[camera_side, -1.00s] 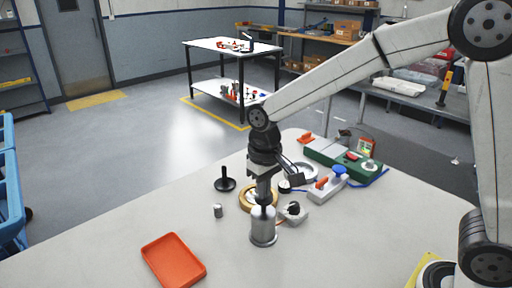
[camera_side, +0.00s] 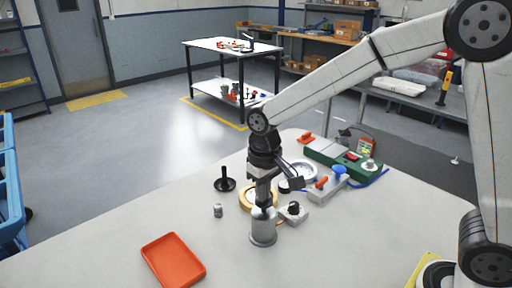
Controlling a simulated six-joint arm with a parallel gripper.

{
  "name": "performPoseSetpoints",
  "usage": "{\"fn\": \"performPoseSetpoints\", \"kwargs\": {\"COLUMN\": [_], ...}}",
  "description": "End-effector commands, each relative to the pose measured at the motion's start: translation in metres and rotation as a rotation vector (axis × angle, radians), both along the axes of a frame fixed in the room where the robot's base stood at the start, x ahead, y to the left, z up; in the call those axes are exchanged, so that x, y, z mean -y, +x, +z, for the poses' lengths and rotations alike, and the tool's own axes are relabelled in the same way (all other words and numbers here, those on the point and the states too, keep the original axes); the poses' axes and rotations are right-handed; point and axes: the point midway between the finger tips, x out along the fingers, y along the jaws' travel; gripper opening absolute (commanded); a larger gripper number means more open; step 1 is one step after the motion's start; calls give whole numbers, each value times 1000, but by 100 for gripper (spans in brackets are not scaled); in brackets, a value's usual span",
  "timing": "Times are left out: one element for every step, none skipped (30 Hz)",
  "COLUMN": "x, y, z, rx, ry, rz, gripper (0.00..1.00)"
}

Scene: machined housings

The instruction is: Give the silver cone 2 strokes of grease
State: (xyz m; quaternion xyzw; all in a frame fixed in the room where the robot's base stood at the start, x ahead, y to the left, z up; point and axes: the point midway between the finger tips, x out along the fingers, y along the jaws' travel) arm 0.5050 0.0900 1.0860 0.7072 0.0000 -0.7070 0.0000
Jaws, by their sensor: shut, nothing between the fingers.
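A silver metal body (camera_side: 263,232) with a tapered, cone-like top stands upright near the middle of the table; it looks like the silver cone. My gripper (camera_side: 264,202) points straight down over its top, shut and empty. The fingertips are at or just above the top; I cannot tell whether they touch. A small grey metal piece (camera_side: 218,211) stands apart to the left. No grease can be made out on the silver body.
A brass-coloured ring (camera_side: 246,197) and a grey block with a black knob (camera_side: 293,212) lie close to the silver body. A black-handled piece (camera_side: 224,181) stands behind left. An orange tray (camera_side: 174,262) lies front left.

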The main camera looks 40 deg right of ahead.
Motion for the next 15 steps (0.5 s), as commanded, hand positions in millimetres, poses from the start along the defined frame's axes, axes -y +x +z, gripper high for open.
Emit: {"fn": "performPoseSetpoints", "kwargs": {"x": [0,0,0,0,0,0,0,0,0,0,0,0,0,0,0], "y": [0,0,0,0,0,0,0,0,0,0,0,0,0,0,0], "z": [2,4,6,7,8,10,12,14,16,17,19,21,22,24,26], "rx": [0,1,0,0,-1,-1,0,0,1,1,0,0,0,0,1], "ry": [0,0,0,0,0,0,0,0,0,0,0,0,0,0,0], "rz": [0,0,0,0,0,0,0,0,0,0,0,0,0,0,0], "gripper": [0,0,0,0,0,0,0,0,0,0,0,0,0,0,0]}}
